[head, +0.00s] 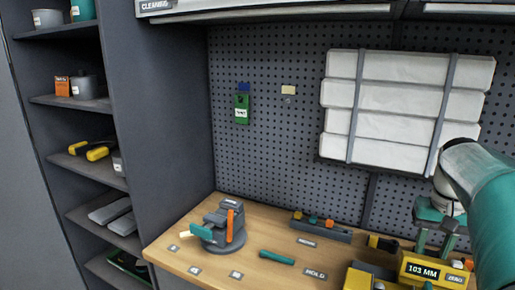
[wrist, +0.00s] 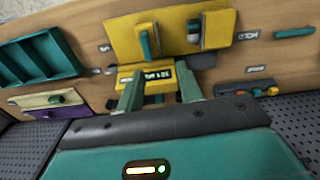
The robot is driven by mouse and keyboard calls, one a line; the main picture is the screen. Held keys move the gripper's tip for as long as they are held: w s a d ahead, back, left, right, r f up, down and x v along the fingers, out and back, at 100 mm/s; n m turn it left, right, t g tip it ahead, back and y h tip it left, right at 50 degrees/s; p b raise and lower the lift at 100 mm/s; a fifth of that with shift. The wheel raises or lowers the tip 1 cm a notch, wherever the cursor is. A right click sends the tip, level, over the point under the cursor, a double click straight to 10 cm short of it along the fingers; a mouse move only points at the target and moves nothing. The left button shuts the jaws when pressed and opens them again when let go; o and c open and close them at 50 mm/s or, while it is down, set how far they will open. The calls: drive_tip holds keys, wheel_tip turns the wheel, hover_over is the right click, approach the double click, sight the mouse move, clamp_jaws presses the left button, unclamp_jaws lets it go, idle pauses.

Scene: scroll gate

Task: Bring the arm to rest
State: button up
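My teal arm (head: 485,205) comes in from the right edge of the head view and bends down to my gripper (head: 434,247). In the wrist view my gripper (wrist: 160,83) shows two green fingers set apart, with nothing between them. The fingers are over the bench near a yellow box with a display (head: 432,271) reading 103 MM. The display box also shows upside down between the fingers in the wrist view (wrist: 145,76). I cannot tell whether the fingers touch it.
A grey vise (head: 218,228) stands at the left of the wooden bench (head: 262,245). A teal handle (head: 277,257) lies near the HOLD label. A grey rack (head: 320,227) stands behind. White strapped panels (head: 400,108) hang on the pegboard. Shelves (head: 75,100) stand left.

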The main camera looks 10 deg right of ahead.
drive_tip(key=s+a+f+n+t, duration=0.1)
drive_tip(key=s+a+n, duration=0.1)
drive_tip(key=a, duration=0.7)
drive_tip(key=s+a+f+n+t, duration=0.2)
drive_tip(key=s+a, duration=0.1)
drive_tip(key=a, duration=0.7)
drive_tip(key=s+a+f+n+t, duration=0.2)
drive_tip(key=a, duration=0.7)
drive_tip(key=shift+s+a, duration=0.25)
drive_tip(key=shift+a, duration=0.15)
